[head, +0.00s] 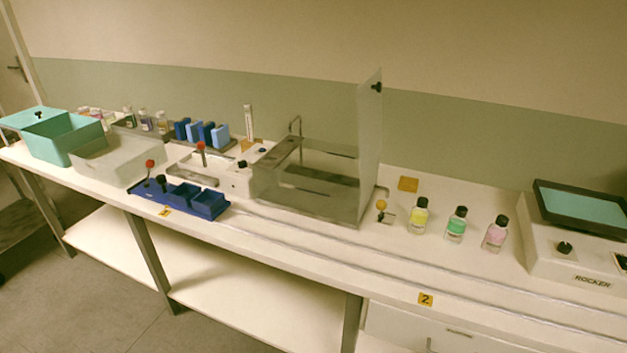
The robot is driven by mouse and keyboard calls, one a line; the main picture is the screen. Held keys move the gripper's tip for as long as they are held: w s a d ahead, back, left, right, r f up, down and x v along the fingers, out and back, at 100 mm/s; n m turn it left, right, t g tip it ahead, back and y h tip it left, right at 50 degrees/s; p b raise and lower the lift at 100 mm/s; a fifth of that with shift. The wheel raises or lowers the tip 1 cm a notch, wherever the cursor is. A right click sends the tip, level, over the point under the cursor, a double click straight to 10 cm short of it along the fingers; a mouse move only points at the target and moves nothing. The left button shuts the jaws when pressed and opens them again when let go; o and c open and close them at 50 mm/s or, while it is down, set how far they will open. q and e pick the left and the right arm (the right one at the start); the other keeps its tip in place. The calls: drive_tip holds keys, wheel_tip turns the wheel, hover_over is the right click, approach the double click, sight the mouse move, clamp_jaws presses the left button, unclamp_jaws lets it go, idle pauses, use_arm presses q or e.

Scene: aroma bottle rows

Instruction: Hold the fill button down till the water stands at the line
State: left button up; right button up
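A clear-walled tank or chamber (325,204) with a grey base stands at the middle of the bench, and a bent metal pipe (295,125) rises at its back. Left of it is a low white unit (232,182) with a red-topped post (201,152) and a dark knob (242,164). An upright pale strip (248,122) stands behind this unit. I cannot tell which part is the fill button, and no water level or line can be made out. Neither of my grippers is in view.
A blue tray (180,199) sits near the front edge. Yellow (418,217), green (456,226) and pink (495,235) bottles stand right of the chamber, before a rocker (580,248). A teal box (62,137) is far left. Two rails run along the front; the bench there is mostly clear.

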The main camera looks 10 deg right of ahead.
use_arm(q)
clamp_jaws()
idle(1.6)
